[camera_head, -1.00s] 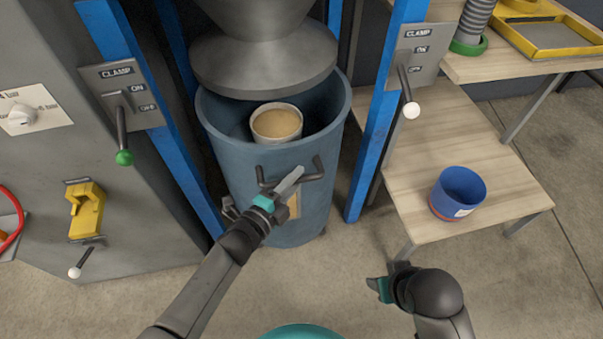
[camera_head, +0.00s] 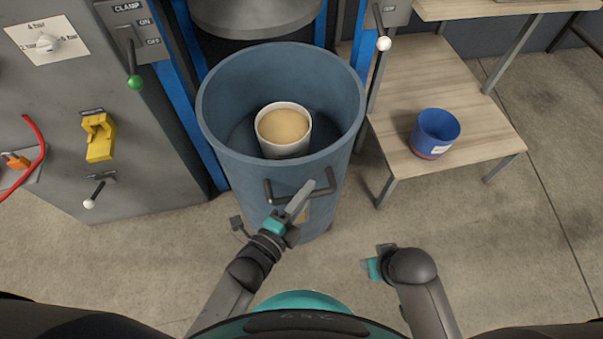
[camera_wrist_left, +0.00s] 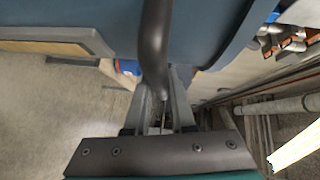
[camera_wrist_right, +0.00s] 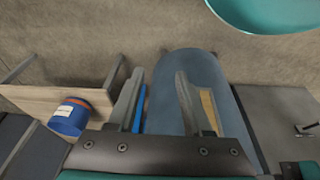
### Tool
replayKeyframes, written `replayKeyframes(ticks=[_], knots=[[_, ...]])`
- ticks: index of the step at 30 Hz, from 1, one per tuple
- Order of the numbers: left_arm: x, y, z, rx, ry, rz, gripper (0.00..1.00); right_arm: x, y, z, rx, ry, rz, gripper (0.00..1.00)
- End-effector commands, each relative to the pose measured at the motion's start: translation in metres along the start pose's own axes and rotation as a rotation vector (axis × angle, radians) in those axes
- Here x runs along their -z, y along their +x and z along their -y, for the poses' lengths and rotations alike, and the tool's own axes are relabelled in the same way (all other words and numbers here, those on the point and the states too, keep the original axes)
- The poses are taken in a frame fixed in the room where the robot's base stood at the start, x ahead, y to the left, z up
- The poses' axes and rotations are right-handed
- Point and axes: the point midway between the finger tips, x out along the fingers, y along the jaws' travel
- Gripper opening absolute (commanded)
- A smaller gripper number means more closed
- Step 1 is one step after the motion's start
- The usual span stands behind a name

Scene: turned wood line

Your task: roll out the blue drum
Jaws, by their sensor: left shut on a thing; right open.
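The blue drum (camera_head: 225,160) stands upright on the floor, open at the top, in front of the blue posts. Inside it sits a white tub (camera_head: 282,148) of tan material. A dark bar handle (camera_head: 283,199) is on the drum's near side. My left gripper (camera_head: 300,206) is shut on that handle; in the left wrist view the dark bar (camera_wrist_left: 154,50) runs between the fingers. My right gripper (camera_head: 372,263) is open and empty, low and to the right of the drum. The right wrist view shows the drum (camera_wrist_right: 188,85) beyond its spread fingers.
A grey cabinet (camera_head: 95,170) with a yellow latch (camera_head: 99,137) and clamp levers stands left. A wooden bench (camera_head: 470,110) with a blue bucket (camera_head: 436,131) stands right. A grey cone lid (camera_head: 255,18) hangs behind the drum. Floor (camera_head: 440,230) before the bench is clear.

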Motion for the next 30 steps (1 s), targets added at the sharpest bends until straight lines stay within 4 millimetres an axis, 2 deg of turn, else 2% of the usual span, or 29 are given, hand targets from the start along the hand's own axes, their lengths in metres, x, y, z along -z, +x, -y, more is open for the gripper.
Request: replayKeyframes(ticks=[6,21,22,29,30], knots=[[0.013,-0.015,-0.004,-0.002,-0.001,0.003,0.00,-0.005,0.004,0.000,0.001,-0.001,0.011,0.50],[0.017,-0.018,-0.005,-0.001,0.000,0.003,0.00,-0.006,0.005,0.001,0.001,-0.001,0.011,0.50],[0.017,-0.018,-0.005,-0.001,0.000,0.003,0.26,-0.006,0.005,0.001,0.001,-0.001,0.011,0.50],[0.017,-0.018,-0.005,-0.001,0.000,0.002,0.52,-0.006,0.005,0.001,0.001,-0.001,0.012,0.50],[0.017,-0.018,-0.005,0.000,0.000,0.002,0.52,-0.006,0.005,0.001,0.001,-0.001,0.012,0.50]])
